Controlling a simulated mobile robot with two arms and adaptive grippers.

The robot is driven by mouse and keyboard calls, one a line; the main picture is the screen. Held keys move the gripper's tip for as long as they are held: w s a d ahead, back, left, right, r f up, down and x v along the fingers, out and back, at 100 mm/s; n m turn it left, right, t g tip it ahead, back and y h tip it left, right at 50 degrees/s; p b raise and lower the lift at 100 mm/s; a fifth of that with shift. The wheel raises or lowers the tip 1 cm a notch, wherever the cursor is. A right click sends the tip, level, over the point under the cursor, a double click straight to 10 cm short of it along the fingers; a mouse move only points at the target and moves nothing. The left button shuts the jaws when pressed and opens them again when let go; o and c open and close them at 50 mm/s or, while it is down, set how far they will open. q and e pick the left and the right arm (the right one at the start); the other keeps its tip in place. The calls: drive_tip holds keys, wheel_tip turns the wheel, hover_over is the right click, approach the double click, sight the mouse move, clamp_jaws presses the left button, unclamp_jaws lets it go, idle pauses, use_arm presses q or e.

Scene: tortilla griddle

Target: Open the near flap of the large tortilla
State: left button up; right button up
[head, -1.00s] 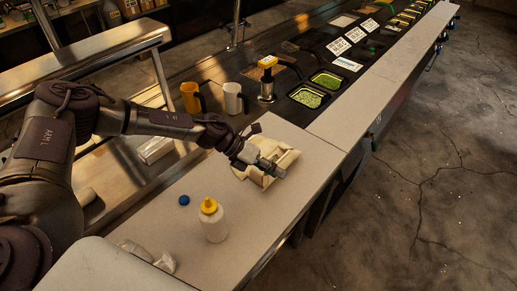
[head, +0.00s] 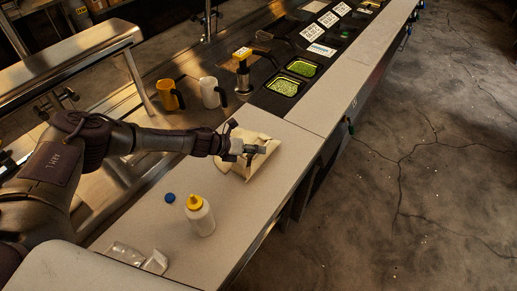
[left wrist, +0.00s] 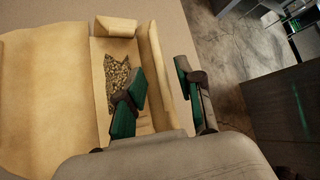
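The large tortilla (head: 238,168) lies on the light counter, partly folded. In the left wrist view the tortilla (left wrist: 45,95) spreads across the left, with a brown, lumpy filling (left wrist: 117,72) showing in its middle. The near flap (left wrist: 158,75) stands up along the right side of the filling. My left gripper (head: 258,149) is over the near side of the tortilla. In the left wrist view its green-padded fingers (left wrist: 162,85) are apart, one on each side of the near flap; I cannot tell whether they touch it. My right gripper is not in view.
A white squeeze bottle with a yellow cap (head: 201,215) and a blue cap (head: 169,197) stand nearer on the counter (head: 240,215). The counter's right edge is close to the tortilla.

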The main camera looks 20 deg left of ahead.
use_arm(q)
drive_tip(key=shift+x, duration=0.9)
clamp_jaws()
